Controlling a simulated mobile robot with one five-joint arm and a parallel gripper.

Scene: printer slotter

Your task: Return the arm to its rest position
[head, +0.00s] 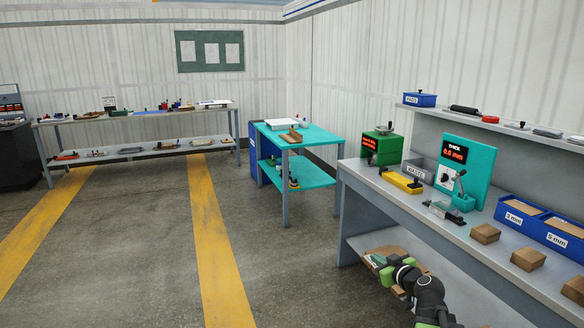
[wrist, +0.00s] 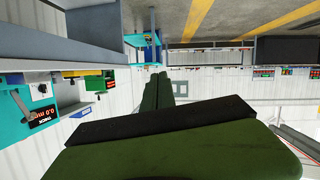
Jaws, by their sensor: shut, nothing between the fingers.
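My gripper (wrist: 158,82) is shut, its two dark green fingers together with nothing between them. In the head view my gripper (head: 376,262) and the black and green arm show at the lower right, in front of the workbench's (head: 410,196) lower shelf, below its top. The wrist view is upside down; the fingers point out toward the far wall and floor, clear of any object. The arm's base end is cut off by the bottom edge of the head view.
The workbench carries a teal gauge (head: 478,163), a green display box (head: 382,148), a yellow tool (head: 401,181), blue bins (head: 523,222) and loose brown blocks (head: 485,234). A teal table (head: 318,138) and a long bench (head: 150,119) stand farther back. Open floor (head: 150,245) lies left.

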